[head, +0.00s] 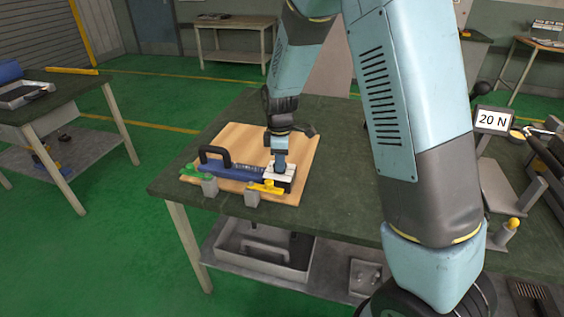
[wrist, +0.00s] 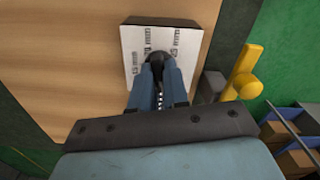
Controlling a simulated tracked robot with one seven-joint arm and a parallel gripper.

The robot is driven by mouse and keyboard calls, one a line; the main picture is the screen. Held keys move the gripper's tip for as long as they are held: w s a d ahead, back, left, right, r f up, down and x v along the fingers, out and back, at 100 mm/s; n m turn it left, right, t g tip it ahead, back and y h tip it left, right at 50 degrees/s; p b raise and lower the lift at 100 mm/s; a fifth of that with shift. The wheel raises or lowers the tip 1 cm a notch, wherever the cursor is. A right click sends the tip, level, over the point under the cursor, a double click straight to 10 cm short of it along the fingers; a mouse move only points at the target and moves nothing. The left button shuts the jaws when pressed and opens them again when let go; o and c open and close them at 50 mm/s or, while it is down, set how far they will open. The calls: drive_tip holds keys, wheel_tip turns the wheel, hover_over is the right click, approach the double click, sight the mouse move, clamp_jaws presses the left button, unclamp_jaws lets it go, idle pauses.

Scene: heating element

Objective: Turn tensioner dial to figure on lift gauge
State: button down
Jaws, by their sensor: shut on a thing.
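The lift gauge (head: 492,121) at the right of the head view is a small display that reads "20 N". A blue tool (head: 235,172) with a black handle lies on a wooden board on the bench. At its right end is a white scale plate (wrist: 185,42) with dark printed marks, too small to read. The black tensioner dial (wrist: 160,57) stands on this plate. My gripper (head: 280,165) points down over the plate. In the wrist view its blue fingers (wrist: 160,72) are closed around the dial, which they partly hide.
The wooden board (head: 298,140) lies on the dark green bench (head: 340,200). Grey blocks (head: 252,198) and a yellow clamp (head: 267,187) sit at the tool's near side. A yellow peg (head: 512,226) and grey fixtures stand at the right. A lower shelf holds a grey tray (head: 262,262).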

drive_tip(key=m, duration=0.4)
drive_tip(key=shift+m, duration=0.3)
drive_tip(key=m, duration=0.3)
drive_tip(key=shift+m, duration=0.3)
drive_tip(key=m, duration=0.4)
drive_tip(key=shift+m, duration=0.3)
drive_tip(key=m, duration=0.3)
drive_tip(key=shift+m, duration=0.3)
drive_tip(key=m, duration=0.4)
drive_tip(key=shift+m, duration=0.3)
drive_tip(key=m, duration=0.3)
drive_tip(key=shift+m, duration=0.3)
drive_tip(key=m, duration=0.3)
drive_tip(key=shift+m, duration=2.2)
